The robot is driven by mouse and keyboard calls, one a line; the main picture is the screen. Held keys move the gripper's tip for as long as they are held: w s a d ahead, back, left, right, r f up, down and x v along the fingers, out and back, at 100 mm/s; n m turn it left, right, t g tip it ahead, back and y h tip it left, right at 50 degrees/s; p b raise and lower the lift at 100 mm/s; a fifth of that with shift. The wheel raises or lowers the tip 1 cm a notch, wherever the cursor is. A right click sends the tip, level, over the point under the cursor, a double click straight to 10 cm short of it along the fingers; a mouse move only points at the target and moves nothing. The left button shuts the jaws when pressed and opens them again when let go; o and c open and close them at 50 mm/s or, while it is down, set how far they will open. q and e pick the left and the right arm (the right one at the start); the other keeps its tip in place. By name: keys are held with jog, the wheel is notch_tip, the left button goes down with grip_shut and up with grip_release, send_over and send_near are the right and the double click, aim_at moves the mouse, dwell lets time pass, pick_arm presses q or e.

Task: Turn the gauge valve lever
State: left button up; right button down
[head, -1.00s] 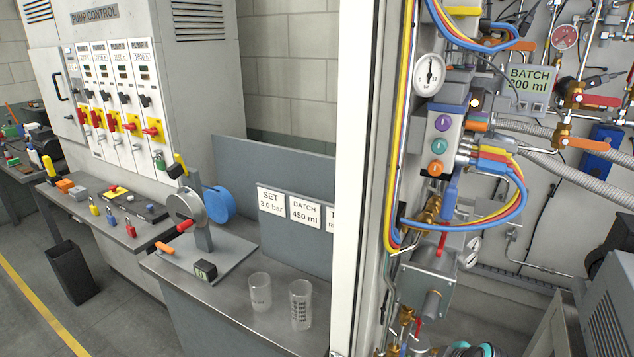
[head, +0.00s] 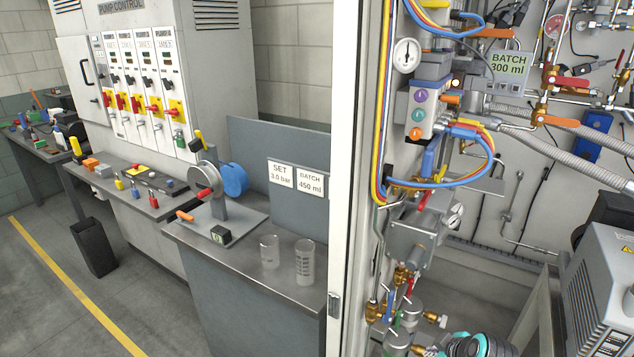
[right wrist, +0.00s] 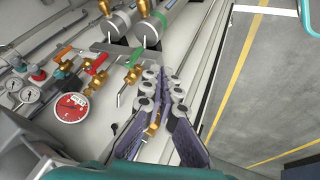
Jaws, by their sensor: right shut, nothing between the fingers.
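In the right wrist view my right gripper (right wrist: 166,76) is shut and empty, with its purple-padded fingers together. It is to the right of a group of brass valves with a green lever (right wrist: 131,55), a red lever (right wrist: 96,64) and an orange lever (right wrist: 66,53). It appears apart from these levers. A red-faced gauge (right wrist: 71,107) sits below them at the left. I cannot tell which lever is the gauge valve's. In the head view a red-faced gauge (head: 557,28) is at the upper right, above a red lever (head: 567,82) and an orange lever (head: 557,121).
A white cabinet post (head: 355,180) stands left of the piping. A white gauge (head: 407,55), a button box (head: 420,112) and looped hoses crowd the cabinet. A grey pump (head: 595,290) is at the lower right. Two beakers (head: 304,262) stand on the bench. Open floor shows at left.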

jog(key=s+a+r+m, duration=0.5)
jog(key=s+a+m, duration=0.3)
jog(key=s, duration=0.3)
jog(key=shift+s+a+r+h, duration=0.25)
jog(key=shift+a+h, duration=0.15)
jog(key=shift+a, duration=0.3)
